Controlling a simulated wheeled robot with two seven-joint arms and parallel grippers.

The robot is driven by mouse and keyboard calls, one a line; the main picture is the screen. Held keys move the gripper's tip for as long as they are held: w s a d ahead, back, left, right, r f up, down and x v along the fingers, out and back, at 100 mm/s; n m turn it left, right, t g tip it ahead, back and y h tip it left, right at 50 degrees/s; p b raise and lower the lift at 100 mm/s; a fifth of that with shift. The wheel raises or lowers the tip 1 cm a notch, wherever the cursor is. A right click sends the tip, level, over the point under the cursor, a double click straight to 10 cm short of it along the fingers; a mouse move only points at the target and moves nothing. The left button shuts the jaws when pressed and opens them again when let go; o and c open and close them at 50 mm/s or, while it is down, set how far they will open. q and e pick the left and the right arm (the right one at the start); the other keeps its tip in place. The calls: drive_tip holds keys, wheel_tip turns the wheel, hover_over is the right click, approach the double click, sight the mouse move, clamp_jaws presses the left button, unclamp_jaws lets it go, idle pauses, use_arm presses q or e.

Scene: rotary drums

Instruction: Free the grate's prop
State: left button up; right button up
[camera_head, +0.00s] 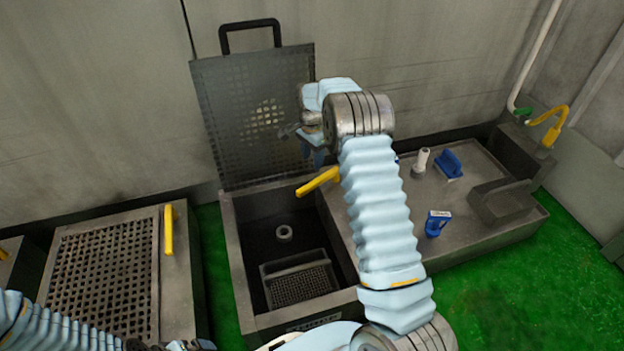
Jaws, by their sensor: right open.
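The grate (235,117) is a dark perforated panel with a black handle (250,25) on top. It stands raised, nearly upright, at the back of an open well (231,240). A yellow bar (318,181), which looks like the prop, sticks out tilted at the well's right side, partly behind my right arm. My right gripper (290,131) is open in front of the grate's right part, above the yellow bar. My wrist hides part of it, and I cannot tell whether it touches the grate. Only my left forearm shows at the lower left; its gripper is out of frame.
The well holds a pale ring (284,233) and a mesh basket (300,284). A second unit with a lowered grate (105,275) and a yellow bar (168,229) stands left. Blue-handled items (437,223) and a white cylinder (422,160) stand on the right counter (480,240).

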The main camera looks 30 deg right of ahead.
sight(312, 183)
wheel_tip(312, 183, down, 11)
drive_tip(key=shift+r+b, duration=0.15)
drive_tip(key=shift+b, duration=0.5)
drive_tip(key=shift+c, duration=0.5)
clamp_jaws()
